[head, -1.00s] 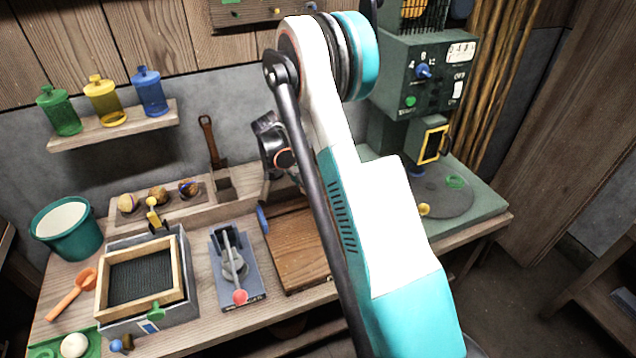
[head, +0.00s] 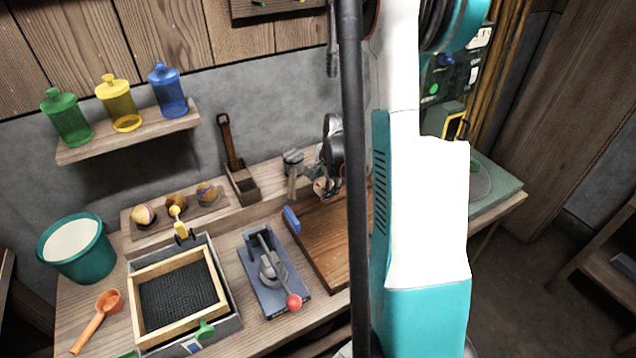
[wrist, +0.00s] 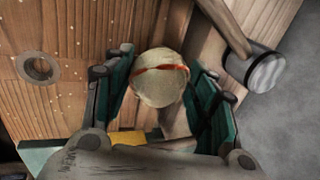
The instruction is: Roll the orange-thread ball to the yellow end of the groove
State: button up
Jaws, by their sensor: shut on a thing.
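In the wrist view a pale tan ball (wrist: 160,78) with an orange-red thread band sits between the two green-padded fingers of my gripper (wrist: 162,95), which is shut on it. A yellow piece (wrist: 128,138) shows just below the ball, and a wooden surface lies beneath. I cannot tell whether the ball touches the wood. In the head view my gripper (head: 328,170) is over the back of the wooden board (head: 322,240), which has a blue piece (head: 291,219) at its left edge.
A mallet (head: 292,165) stands just left of my gripper; its metal head (wrist: 255,70) is close to the right finger. A lever press (head: 272,275) and framed mould (head: 180,295) stand left of the board.

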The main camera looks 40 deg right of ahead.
jog(key=shift+f+b, duration=3)
jog(key=shift+f, duration=1.1)
jog(key=shift+f, duration=0.1)
jog(key=o, duration=1.3)
jog(key=v, duration=1.2)
